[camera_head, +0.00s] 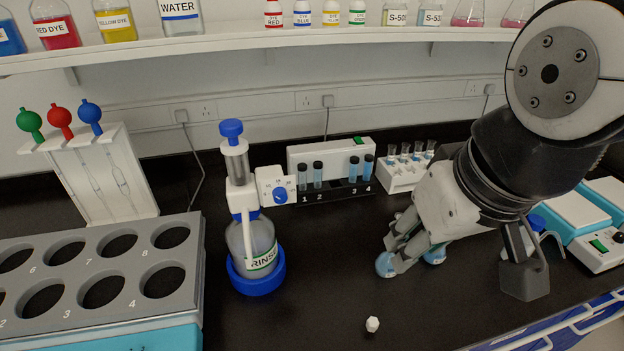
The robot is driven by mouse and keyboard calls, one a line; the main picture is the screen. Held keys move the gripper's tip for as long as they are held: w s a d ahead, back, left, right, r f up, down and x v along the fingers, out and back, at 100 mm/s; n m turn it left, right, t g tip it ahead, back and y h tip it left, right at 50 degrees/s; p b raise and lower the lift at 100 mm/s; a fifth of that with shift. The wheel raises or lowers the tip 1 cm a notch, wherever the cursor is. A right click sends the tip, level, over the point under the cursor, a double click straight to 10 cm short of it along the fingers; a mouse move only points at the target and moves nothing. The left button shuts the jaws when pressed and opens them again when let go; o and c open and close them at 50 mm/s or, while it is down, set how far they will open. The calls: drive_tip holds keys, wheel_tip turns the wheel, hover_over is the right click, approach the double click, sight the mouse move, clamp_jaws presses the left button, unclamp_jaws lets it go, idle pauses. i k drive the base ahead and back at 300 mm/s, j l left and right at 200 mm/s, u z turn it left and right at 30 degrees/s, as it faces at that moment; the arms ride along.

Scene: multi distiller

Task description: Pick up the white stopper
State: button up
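A small white stopper (372,324) lies on the black bench near the bottom of the view, right of centre, with clear bench around it. My gripper (397,254) points down, above and a little right of the stopper in the picture, apart from it.
A rinse bottle (262,247) in a blue base stands left of the stopper. A grey rack (190,262) with round holes fills the lower left. A tube holder (335,193) and a white vial rack (398,180) stand behind. White-and-blue devices (575,213) stand at right.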

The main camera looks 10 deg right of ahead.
sight(372, 324)
drive_tip(key=k+l+z, duration=0.15)
drive_tip(key=k+z, duration=0.25)
drive_tip(key=k, duration=0.2)
drive_tip(key=j+z, duration=0.55)
drive_tip(key=z, duration=0.3)
drive_tip(key=k+j+z, duration=0.1)
drive_tip(key=j+z, duration=0.15)
drive_tip(key=z, duration=0.15)
drive_tip(key=k+j, duration=0.1)
drive_tip(key=j, duration=0.15)
